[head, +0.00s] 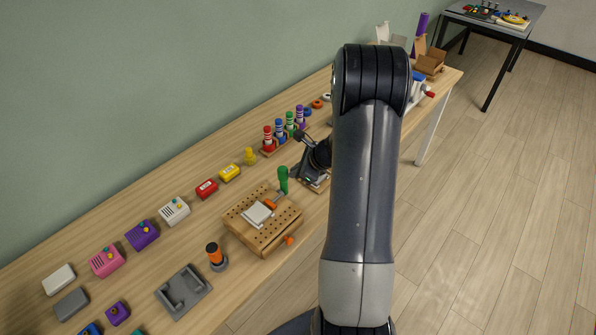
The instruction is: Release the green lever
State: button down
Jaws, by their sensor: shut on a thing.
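The green lever (283,178) stands upright at the back right edge of a wooden board with holes (240,226). A pale square block (257,213) lies on the board beside a small orange part (270,204). My gripper (289,170) is at the lever's upper right side, coming from the right, and is shut on the green lever. The fingertips are small and dark here, so the exact grip is hard to see. My arm hides the bench to the right of the gripper.
An orange-handled tool (214,255) and a grey tray (183,291) stand front left of the board. Coloured boxes, such as a yellow one (230,172), line the wall side. Ringed coloured posts (279,131) stand behind. An orange knob (288,240) sticks out at the board's front.

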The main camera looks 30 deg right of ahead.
jog(key=shift+w+a+r, duration=0.2)
jog(key=shift+w+r, duration=0.2)
jog(key=shift+r, duration=0.05)
notch_tip(320, 180, up, 9)
jog(key=s+d+p, duration=0.2)
jog(key=p, duration=0.5)
jog(key=shift+f, duration=0.1)
